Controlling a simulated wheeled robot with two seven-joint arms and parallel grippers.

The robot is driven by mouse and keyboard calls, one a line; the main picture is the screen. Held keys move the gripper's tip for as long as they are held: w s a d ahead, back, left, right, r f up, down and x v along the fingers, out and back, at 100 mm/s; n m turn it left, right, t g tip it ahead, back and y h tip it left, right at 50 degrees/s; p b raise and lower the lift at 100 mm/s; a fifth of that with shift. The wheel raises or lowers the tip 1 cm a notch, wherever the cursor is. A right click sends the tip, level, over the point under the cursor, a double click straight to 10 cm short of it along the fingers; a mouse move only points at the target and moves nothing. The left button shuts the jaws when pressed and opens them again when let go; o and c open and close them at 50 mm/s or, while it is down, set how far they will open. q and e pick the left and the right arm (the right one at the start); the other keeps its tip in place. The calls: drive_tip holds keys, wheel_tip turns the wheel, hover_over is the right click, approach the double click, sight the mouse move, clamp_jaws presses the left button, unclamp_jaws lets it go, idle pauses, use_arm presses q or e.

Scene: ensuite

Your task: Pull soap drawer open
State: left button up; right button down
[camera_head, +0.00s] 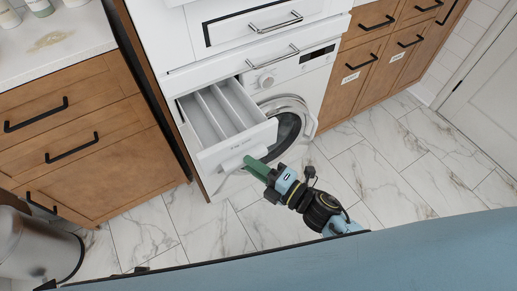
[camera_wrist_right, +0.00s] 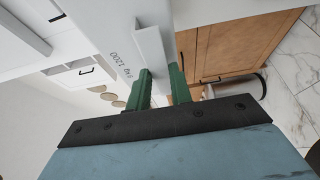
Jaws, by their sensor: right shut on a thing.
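The white soap drawer (camera_head: 232,145) of the washing machine stands pulled out in the head view, and its long inner compartments show from above. My right gripper (camera_head: 250,162) is at the drawer's front with its green fingers. In the right wrist view my right gripper (camera_wrist_right: 160,78) has its two fingers on either side of a thin white handle fin (camera_wrist_right: 150,48) on the drawer front. It is shut on this handle. The fingers hide part of the handle in the head view. My left gripper is not in view.
The washing machine (camera_head: 318,75) with its round door (camera_head: 290,125) is right of the drawer. Wooden cabinets (camera_head: 75,135) with black handles stand on the left, others (camera_head: 375,60) on the right. A metal bin (camera_head: 35,245) stands lower left. Marble floor (camera_head: 390,150) is clear on the right.

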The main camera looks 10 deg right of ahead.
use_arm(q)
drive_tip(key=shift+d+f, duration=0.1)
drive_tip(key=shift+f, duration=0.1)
use_arm(e)
drive_tip(key=shift+s+d+f, duration=0.15)
drive_tip(key=shift+s+f, duration=0.2)
drive_tip(key=shift+s, duration=0.1)
drive_tip(key=c, duration=1.3)
unclamp_jaws()
drive_tip(key=shift+w+r, duration=0.1)
drive_tip(key=shift+r, duration=0.05)
drive_tip(key=shift+d, duration=0.1)
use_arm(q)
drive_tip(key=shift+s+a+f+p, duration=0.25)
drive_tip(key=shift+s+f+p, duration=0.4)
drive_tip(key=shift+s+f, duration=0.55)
use_arm(e)
drive_tip(key=v, duration=1.3)
drive_tip(key=shift+d, duration=0.1)
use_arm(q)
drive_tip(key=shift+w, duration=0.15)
